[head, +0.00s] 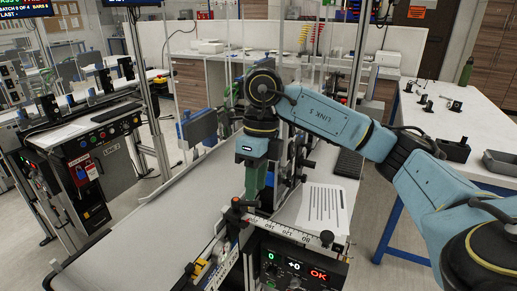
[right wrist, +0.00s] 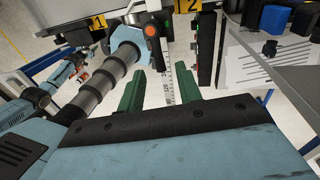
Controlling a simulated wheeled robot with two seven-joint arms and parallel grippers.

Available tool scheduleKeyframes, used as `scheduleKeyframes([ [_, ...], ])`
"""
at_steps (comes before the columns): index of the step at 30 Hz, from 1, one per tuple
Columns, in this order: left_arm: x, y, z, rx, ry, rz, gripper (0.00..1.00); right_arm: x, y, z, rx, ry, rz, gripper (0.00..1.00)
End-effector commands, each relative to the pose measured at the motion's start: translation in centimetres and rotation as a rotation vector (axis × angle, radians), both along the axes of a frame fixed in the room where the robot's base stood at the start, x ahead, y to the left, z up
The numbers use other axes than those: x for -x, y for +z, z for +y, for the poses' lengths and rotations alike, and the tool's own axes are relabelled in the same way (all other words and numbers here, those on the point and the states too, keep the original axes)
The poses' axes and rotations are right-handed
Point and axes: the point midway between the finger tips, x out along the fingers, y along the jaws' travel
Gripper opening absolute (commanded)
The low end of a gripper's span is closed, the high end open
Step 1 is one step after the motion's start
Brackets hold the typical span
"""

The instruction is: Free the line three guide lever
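My right gripper (head: 254,196) points down over the front end of the middle conveyor, just behind its ruler scale (head: 285,230). In the right wrist view its two green fingers (right wrist: 160,95) stand apart, with the scale strip (right wrist: 168,75) visible between them and nothing held. A black lever-like part with a red-orange end (head: 237,203) sits by the left end of the scale, close to the fingers. A black handle with an orange knob (right wrist: 152,31) shows beyond the fingertips in the wrist view; it appears to be the same part.
The control panel (head: 296,270) below the scale shows 0, +0 and OK. A printed sheet (head: 324,208) lies right of the gripper. The conveyor labelled Line 2 (head: 112,150) stands left. A white table (head: 470,125) with small black parts is at right. The belt (head: 150,215) left of the gripper is bare.

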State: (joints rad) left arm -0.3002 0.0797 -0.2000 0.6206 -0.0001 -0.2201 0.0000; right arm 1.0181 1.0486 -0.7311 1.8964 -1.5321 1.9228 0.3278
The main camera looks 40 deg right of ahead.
Motion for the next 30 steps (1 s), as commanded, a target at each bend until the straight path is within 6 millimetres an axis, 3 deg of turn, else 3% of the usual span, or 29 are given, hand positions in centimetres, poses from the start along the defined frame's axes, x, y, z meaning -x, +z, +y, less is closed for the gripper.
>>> scheduleKeyframes([
  [6, 0.0, 0.9, 0.0, 0.0, 0.0, 0.0, 0.36, -0.5, 5.6, -0.9, 0.001, -0.002, -0.006, 0.35],
  [12, 0.0, 2.1, 0.0, 0.0, 0.0, 0.0, 0.36, -0.7, 8.5, -1.4, 0.0, -0.001, -0.002, 0.35],
  [18, 0.0, 2.5, 0.0, 0.0, 0.0, 0.0, 0.36, -0.8, 9.7, -1.7, -0.001, -0.001, -0.002, 0.35],
  [30, 0.0, 2.5, 0.0, 0.0, 0.0, 0.0, 0.36, -0.8, 9.7, -1.7, -0.001, -0.001, 0.0, 0.35],
])
